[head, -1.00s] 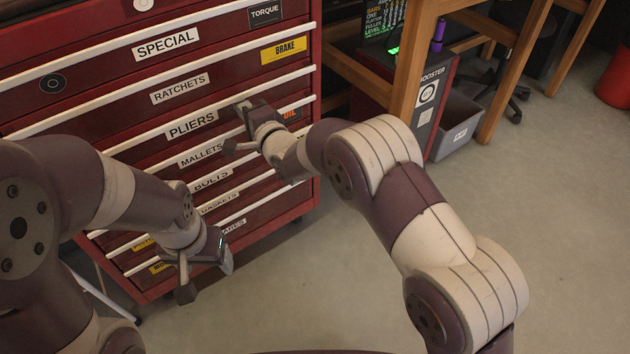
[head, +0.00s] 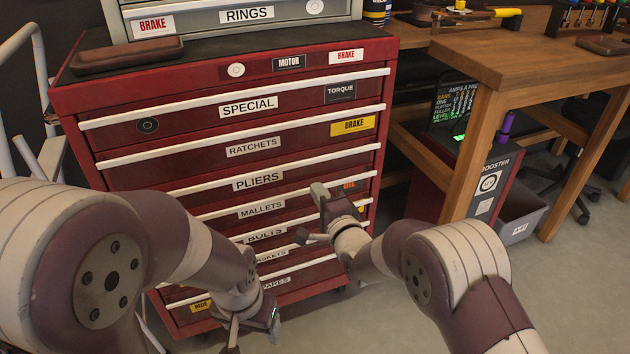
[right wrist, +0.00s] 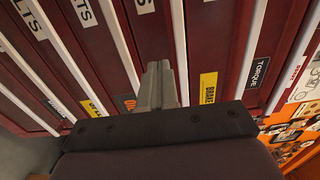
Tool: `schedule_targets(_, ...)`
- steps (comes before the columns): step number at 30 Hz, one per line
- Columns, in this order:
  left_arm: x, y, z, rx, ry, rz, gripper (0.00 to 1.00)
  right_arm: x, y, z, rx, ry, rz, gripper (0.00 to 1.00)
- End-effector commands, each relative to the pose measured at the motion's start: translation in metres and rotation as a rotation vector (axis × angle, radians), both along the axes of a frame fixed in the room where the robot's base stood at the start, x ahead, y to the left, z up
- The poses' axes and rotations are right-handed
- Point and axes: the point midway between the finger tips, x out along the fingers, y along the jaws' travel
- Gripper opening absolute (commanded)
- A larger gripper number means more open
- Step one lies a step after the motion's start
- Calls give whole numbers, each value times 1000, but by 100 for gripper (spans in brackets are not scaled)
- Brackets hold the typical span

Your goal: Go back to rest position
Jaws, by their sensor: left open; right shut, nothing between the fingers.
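My right gripper (head: 322,200) is in front of the red tool cabinet's (head: 120,175) lower drawers, near the MALLETS label. In the right wrist view its two fingers (right wrist: 158,85) are together and empty, pointing at the drawer fronts. I cannot tell whether they touch a drawer. My left gripper (head: 255,325) is open and empty, low at the bottom of the head view, in front of the cabinet's lowest drawers. All the drawers in view look shut. Both arms are bent in front of me, and the left arm hides part of the cabinet's left side.
A grey chest (head: 225,20) and a brown case (head: 127,55) sit on the cabinet. A wooden workbench (head: 530,52) stands at the right, with a booster unit (head: 487,185) and grey bin (head: 520,215) below. A pale rail frame (head: 40,150) is at the left. Floor at the lower right is clear.

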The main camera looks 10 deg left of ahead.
Motion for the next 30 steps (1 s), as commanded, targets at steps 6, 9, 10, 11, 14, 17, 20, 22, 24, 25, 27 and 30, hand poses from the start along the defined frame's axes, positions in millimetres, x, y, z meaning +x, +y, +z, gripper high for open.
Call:
schedule_targets(6, 0, 0, 15, 0, 0, 0, 70, -34, -23, 3, 0, 1, -1, 0)
schedule_targets(9, 0, 0, 17, 0, 0, 0, 70, -44, -30, 1, 0, 2, -1, 0)
schedule_targets(10, 0, 0, 17, 0, 0, 0, 70, -46, -31, 1, 0, 1, 0, 0)
schedule_targets(11, 0, 0, 17, 0, 0, 0, 70, -47, -32, 1, 1, 0, 0, 0)
schedule_targets(14, 0, 0, 17, 0, 0, 0, 70, -49, -33, 0, -4, -4, 0, 0)
schedule_targets(17, 0, 0, 16, 0, 0, 0, 70, -49, -34, -12, -136, -23, 1, 0)
schedule_targets(20, 0, 0, 16, 0, 0, 0, 70, -69, -51, -75, -560, 68, 59, 0)
schedule_targets(22, 0, 0, 17, 0, 0, 0, 70, -101, -89, -110, -948, 171, 187, 0)
schedule_targets(24, 0, 0, 17, 0, 0, 0, 70, -138, -137, -122, -1229, 274, 348, 0)
schedule_targets(25, 0, 0, 17, 0, 0, 0, 70, -154, -155, -124, -1309, 315, 417, 0)
schedule_targets(27, 0, 0, 16, 0, 0, 0, 70, -189, -191, -120, -1435, 397, 566, 0)
schedule_targets(30, 0, 0, 16, 0, 0, 0, 70, -235, -231, -108, -1516, 495, 738, 0)
